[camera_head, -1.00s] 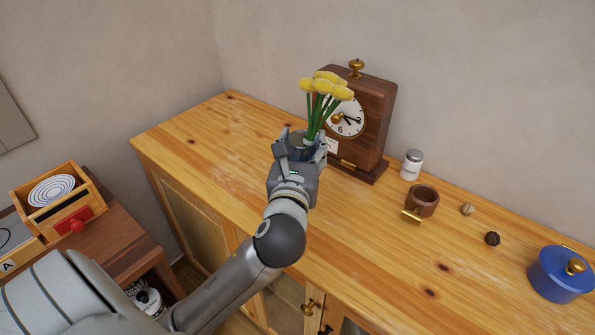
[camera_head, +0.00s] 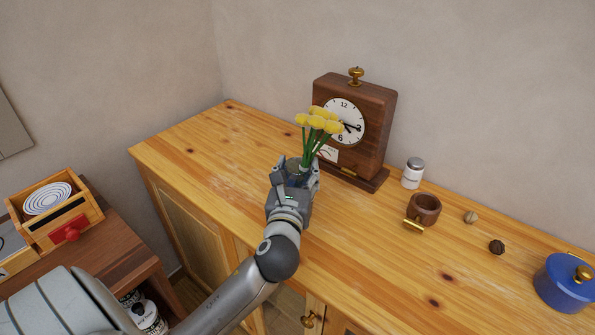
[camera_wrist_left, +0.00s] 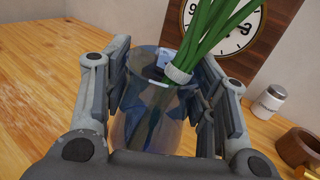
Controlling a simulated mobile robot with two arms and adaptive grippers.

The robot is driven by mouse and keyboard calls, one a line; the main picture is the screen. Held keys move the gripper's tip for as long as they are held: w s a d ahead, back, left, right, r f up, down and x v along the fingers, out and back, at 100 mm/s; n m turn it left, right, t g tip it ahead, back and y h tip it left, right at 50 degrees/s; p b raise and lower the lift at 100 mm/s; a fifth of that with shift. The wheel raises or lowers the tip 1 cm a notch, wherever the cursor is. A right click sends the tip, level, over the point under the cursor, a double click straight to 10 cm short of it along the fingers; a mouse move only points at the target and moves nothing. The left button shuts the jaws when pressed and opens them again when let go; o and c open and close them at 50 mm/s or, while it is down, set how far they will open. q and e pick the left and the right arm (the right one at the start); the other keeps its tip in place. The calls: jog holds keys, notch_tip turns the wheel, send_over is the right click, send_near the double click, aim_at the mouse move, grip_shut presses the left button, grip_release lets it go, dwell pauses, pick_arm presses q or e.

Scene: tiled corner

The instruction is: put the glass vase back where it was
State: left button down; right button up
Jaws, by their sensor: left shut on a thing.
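The glass vase (camera_wrist_left: 152,118) is clear and bluish, with green stems and yellow flowers (camera_head: 320,121) standing in it. My left gripper (camera_head: 297,168) is shut on the vase, with a finger on each side of it in the left wrist view (camera_wrist_left: 162,95). The vase is upright or nearly so, in front and to the left of the wooden clock. In the head view the fingers hide most of the vase. I cannot tell whether its base touches the cabinet top. My right gripper is not in view.
The wooden clock (camera_head: 374,103) stands behind the vase. To the right are a white jar (camera_head: 412,173), a brown cup (camera_head: 424,208), two small nuts and a blue pot (camera_head: 562,284). The cabinet top (camera_head: 215,145) is clear to the left.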

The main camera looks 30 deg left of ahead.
pick_arm(q)
jog(key=c, duration=0.6)
grip_release()
jog(key=v, duration=1.2)
jog(key=shift+r+b, duration=0.15)
jog(key=shift+b, duration=0.15)
